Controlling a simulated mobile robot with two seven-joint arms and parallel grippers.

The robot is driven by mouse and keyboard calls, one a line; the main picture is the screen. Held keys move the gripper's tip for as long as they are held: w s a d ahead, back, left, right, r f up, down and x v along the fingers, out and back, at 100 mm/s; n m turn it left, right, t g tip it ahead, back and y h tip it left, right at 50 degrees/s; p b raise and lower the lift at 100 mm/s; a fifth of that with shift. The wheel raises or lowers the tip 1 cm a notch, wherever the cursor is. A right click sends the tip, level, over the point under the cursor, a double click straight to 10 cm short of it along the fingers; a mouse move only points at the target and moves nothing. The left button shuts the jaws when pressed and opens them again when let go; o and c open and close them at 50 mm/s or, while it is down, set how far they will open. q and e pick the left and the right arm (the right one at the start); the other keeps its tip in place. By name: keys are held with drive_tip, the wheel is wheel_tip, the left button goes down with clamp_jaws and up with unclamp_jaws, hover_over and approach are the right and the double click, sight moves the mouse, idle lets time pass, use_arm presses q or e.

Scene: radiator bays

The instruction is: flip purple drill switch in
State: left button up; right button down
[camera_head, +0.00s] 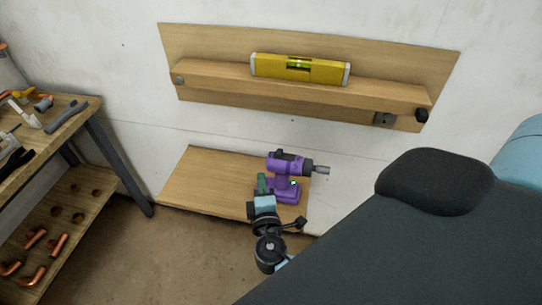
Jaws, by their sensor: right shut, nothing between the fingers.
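The purple drill (286,164) stands upright on the low wooden shelf (205,178) by the wall, its chuck pointing right. My right gripper (262,182) is at the left side of the drill's handle, coming up from below. Its fingers are shut with nothing between them. The gripper overlaps the left part of the drill's base in the picture, and I cannot tell whether it touches the drill. The drill's switch is too small and partly hidden to make out. My left gripper is not in view.
A wooden wall shelf (215,83) above holds a yellow spirit level (300,69). At the left, a wooden workbench (84,106) carries tools, with copper pipe pieces (34,273) on its lower board. The low shelf left of the drill is bare.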

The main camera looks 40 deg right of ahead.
sight(272, 164)
drive_tip(key=w+d+p, duration=0.2)
drive_tip(key=w+d, duration=0.4)
drive_tip(key=d, duration=0.1)
drive_tip(key=shift+w+r+p, duration=0.15)
drive_tip(key=shift+w+p, duration=0.15)
drive_tip(key=shift+s+d, duration=0.3)
drive_tip(key=shift+s, duration=0.15)
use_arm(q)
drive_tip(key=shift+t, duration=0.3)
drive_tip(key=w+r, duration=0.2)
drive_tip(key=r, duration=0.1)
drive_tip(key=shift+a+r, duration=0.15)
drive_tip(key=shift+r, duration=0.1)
use_arm(e)
drive_tip(key=shift+f, duration=0.2)
